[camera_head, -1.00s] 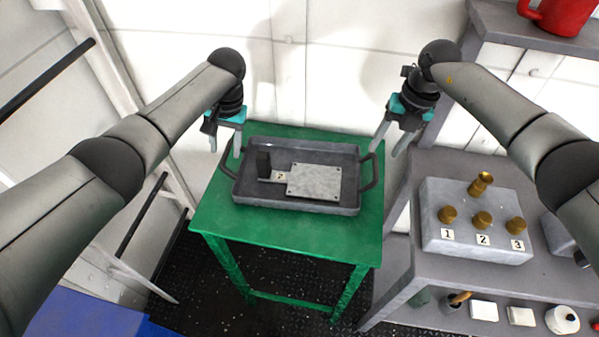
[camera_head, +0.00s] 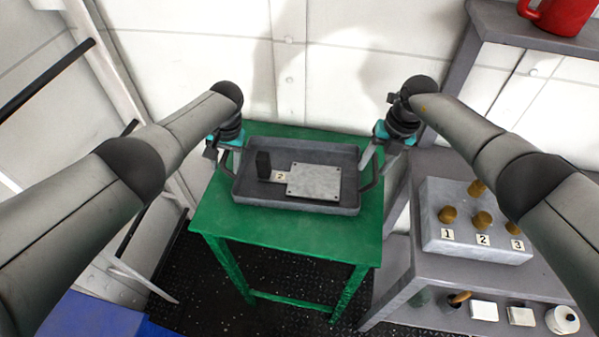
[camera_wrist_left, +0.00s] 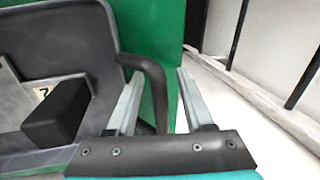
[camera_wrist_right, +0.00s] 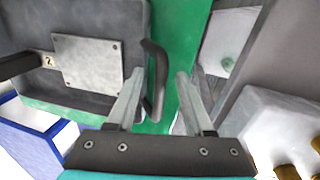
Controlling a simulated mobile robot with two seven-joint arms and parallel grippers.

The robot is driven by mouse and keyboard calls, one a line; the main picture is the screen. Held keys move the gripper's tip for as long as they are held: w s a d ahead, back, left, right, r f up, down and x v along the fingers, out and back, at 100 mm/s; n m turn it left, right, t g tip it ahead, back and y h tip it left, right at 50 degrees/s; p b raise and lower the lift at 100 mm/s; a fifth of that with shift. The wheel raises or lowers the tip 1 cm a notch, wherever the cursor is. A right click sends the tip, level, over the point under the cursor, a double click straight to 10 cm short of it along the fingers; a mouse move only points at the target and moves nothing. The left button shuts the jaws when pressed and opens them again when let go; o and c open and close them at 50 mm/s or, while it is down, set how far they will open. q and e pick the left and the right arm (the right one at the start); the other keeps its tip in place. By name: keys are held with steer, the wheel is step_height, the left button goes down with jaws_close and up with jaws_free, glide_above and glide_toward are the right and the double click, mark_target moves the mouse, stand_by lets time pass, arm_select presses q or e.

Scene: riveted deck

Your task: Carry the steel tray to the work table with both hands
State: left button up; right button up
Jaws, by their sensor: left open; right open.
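The steel tray (camera_head: 250,193) rests on a green table (camera_head: 290,234). It holds a flat metal plate (camera_head: 314,181), a black block (camera_head: 263,164) and a small tag marked 2 (camera_head: 281,176). My left gripper (camera_head: 229,160) is open at the tray's left handle. In the left wrist view the dark handle (camera_wrist_left: 155,85) lies between the open fingers (camera_wrist_left: 160,100). My right gripper (camera_head: 374,162) is open at the right handle. In the right wrist view that handle (camera_wrist_right: 155,75) lies between the open fingers (camera_wrist_right: 158,100). Neither gripper is closed on a handle.
A grey bench (camera_head: 400,275) at the right carries a block with several brass knobs (camera_head: 470,240) numbered 1 to 3. A red mug (camera_head: 560,12) sits on a shelf above. A white wall stands behind the table, and a railing at the left.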

arm_select(q)
jaws_close()
arm_select(e)
jaws_close()
steer(key=shift+r, duration=0.1)
stand_by(0.9)
